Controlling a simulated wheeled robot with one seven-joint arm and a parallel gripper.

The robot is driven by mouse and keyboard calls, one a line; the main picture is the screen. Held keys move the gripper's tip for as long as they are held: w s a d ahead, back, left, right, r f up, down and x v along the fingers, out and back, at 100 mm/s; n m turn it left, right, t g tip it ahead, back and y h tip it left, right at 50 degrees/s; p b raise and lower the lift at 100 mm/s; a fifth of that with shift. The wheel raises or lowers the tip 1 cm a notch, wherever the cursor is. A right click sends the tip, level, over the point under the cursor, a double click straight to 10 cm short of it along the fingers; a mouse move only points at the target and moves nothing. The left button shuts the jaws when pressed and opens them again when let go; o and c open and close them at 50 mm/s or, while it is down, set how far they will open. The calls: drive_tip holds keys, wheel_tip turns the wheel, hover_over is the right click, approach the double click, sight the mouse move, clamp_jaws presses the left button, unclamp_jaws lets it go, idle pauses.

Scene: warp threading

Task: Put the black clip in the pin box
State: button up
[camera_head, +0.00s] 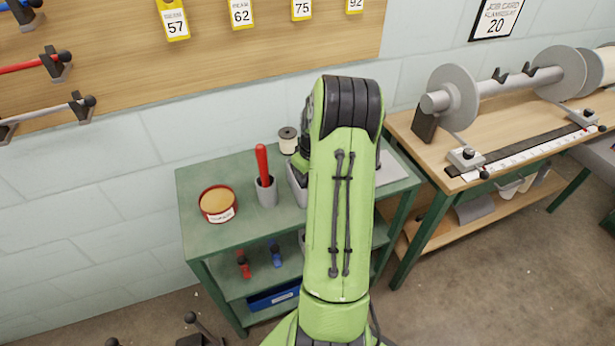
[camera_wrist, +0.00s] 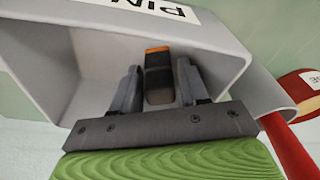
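The pin box is a grey open box. In the wrist view its wall (camera_wrist: 225,38) carries a white label with "PIN" partly readable. In the head view only its edge (camera_head: 296,188) shows beside my arm, on the green cart. The black clip (camera_wrist: 158,75), dark with an orange end, shows inside the box outline, between my fingers. My gripper (camera_wrist: 159,68) reaches into the box mouth. Its two fingers stand apart, with a narrow gap visible on each side of the clip. Whether the clip touches the box floor cannot be told. My arm hides the gripper in the head view.
On the cart (camera_head: 212,236) stand a round red tin (camera_head: 218,203), a grey cup (camera_head: 266,192) with a red handle, and a spool (camera_head: 288,140). The cup is close beside the box. A wooden bench (camera_head: 420,150) with a roller stands right.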

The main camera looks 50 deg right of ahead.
wheel_tip(320, 180, up, 12)
drive_tip(key=s+p, duration=0.2)
drive_tip(key=p, duration=0.1)
drive_tip(key=w+a+r, duration=0.2)
drive_tip(key=a+r, duration=0.3)
drive_tip(key=a, duration=0.2)
drive_tip(key=s+a+r+n+t+h, duration=0.1)
drive_tip(key=a+r, duration=0.2)
drive_tip(key=a, duration=0.4)
drive_tip(key=a+r, duration=0.3)
drive_tip(key=a, duration=0.3)
drive_tip(key=s+a+t+y, duration=0.1)
drive_tip(key=s+a+t, duration=0.1)
drive_tip(key=s+a, duration=1)
drive_tip(key=shift+s+a+r+n+t, duration=0.3)
drive_tip(key=shift+a+t, duration=0.1)
drive_tip(key=shift+a, duration=0.45)
drive_tip(key=shift+w, duration=0.1)
